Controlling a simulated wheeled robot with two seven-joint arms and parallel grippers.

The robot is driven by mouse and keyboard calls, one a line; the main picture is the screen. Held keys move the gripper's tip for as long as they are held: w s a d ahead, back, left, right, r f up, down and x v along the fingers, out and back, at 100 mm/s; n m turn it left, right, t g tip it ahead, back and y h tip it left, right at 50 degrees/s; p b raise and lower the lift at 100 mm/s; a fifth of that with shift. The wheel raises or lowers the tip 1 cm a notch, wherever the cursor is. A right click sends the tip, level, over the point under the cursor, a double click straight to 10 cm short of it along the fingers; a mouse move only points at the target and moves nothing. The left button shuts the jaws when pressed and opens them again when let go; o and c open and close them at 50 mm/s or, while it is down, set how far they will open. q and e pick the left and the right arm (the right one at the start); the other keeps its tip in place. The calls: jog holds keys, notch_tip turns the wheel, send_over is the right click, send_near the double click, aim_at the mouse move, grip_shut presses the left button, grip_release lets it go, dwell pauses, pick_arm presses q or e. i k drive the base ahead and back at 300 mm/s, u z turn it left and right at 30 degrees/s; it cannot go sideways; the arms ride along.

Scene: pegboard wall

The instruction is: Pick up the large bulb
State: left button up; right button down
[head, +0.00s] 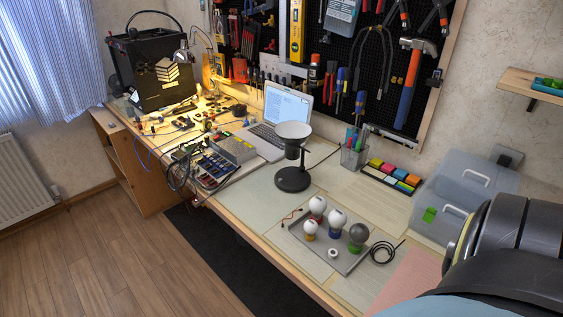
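Several bulbs stand upright in coloured holders on a grey board (345,262) near the table's front edge. One white bulb (318,204) is in a red holder at the back left. Another white bulb (337,217) is in a blue holder in the middle. A dark grey bulb (358,232) is in a green holder at the right. The grey bulb and the two rear white ones look similar in size; I cannot tell surely which is largest. Neither gripper is in view.
A black lamp (292,179) with a white shade stands behind the board. A coiled black cable (382,252) lies to its right. A clear plastic box (462,195) stands at the back right. My dark arm link fills the lower right. A pale mat (270,205) left of the bulbs is clear.

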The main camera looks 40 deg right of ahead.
aim_at(318, 205)
jog(key=i, duration=1.55)
jog(key=z, duration=3.5)
